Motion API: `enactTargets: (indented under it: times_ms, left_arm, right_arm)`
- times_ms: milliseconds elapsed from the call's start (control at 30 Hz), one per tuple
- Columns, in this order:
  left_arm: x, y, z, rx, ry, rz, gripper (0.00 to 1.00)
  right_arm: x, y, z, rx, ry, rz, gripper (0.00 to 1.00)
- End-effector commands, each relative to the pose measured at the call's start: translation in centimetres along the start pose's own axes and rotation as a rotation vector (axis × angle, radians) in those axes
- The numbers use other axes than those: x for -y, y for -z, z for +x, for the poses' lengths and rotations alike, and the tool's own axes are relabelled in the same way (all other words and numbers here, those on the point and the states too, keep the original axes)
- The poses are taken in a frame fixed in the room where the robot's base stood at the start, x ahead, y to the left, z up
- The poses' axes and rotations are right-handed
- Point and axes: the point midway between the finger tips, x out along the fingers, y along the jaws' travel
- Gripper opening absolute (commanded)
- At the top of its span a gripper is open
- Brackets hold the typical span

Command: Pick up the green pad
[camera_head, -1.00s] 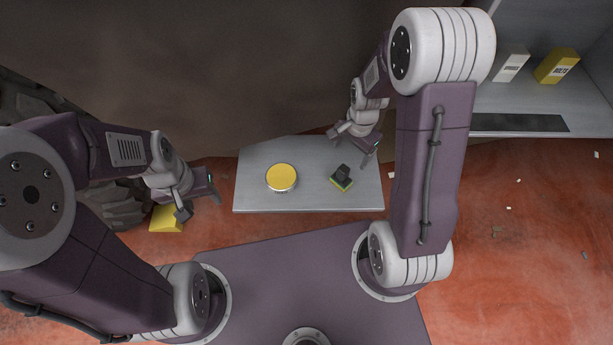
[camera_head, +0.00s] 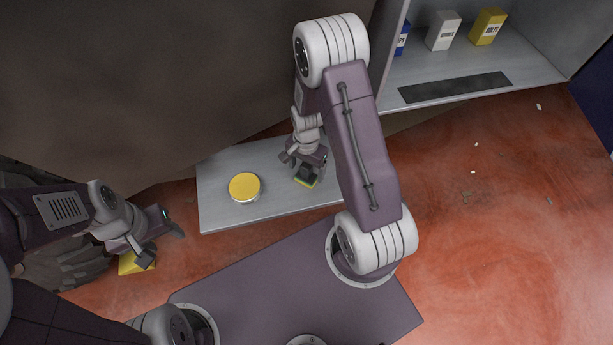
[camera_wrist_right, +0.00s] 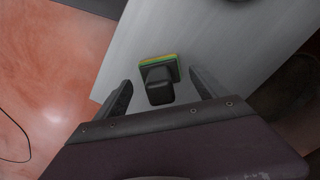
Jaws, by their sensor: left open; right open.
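The green pad (camera_head: 304,182) lies on the light grey board, with a dark block-shaped handle on top and a thin yellow layer along its edge. In the right wrist view the pad (camera_wrist_right: 157,64) sits between and just beyond the fingertips. My right gripper (camera_head: 306,166) is open above the pad, partly covering it in the head view. In the wrist view its two fingers (camera_wrist_right: 160,88) stand either side of the dark handle, with gaps on both sides. My left gripper (camera_head: 160,238) is open and empty at the left, away from the board.
A round yellow-topped tin (camera_head: 244,187) stands on the grey board (camera_head: 215,212), left of the pad. A yellow object (camera_head: 130,264) lies on the floor below my left gripper. A shelf (camera_head: 540,70) with several boxes is at the upper right. The red floor at right is mostly clear.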

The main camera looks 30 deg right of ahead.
Motion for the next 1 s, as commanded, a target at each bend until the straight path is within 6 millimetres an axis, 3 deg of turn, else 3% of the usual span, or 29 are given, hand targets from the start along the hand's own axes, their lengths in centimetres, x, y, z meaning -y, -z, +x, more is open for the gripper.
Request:
enactTargets:
  times_ms: [100, 333, 367, 600, 667, 867, 1000]
  left_arm:
    - [0.0, -0.1, 0.5, 0.0, 0.0, 0.0, 0.52]
    - [0.0, -0.1, 0.4, 0.0, 0.0, 0.0, 0.52]
    - [0.0, -0.1, 0.4, 0.0, 0.0, 0.0, 0.52]
    - [0.0, 0.0, 0.4, 0.0, 0.0, 0.0, 0.52]
    - [0.0, 0.0, 0.4, 0.0, 0.0, 0.0, 0.52]
    - [0.0, 0.0, 0.4, 0.0, 0.0, 0.0, 0.52]
    - [0.0, 0.0, 0.0, 0.0, 0.0, 0.0, 0.52]
  right_arm:
    - [-0.1, 0.0, 1.7, 0.001, -0.001, 0.0, 0.82]
    - [0.0, 0.0, 1.8, 0.0, 0.001, 0.001, 0.82]
    - [0.0, 0.0, 1.8, 0.0, 0.001, 0.001, 0.76]
    - [0.0, 0.0, 1.8, 0.0, 0.001, 0.0, 0.1]
    - [0.0, 0.0, 1.8, 0.0, 0.001, 0.0, 0.0]
    - [0.0, 0.0, 1.6, 0.0, 0.001, 0.0, 0.0]
    - [0.0, 0.1, 0.6, -0.001, 0.002, 0.0, 0.0]
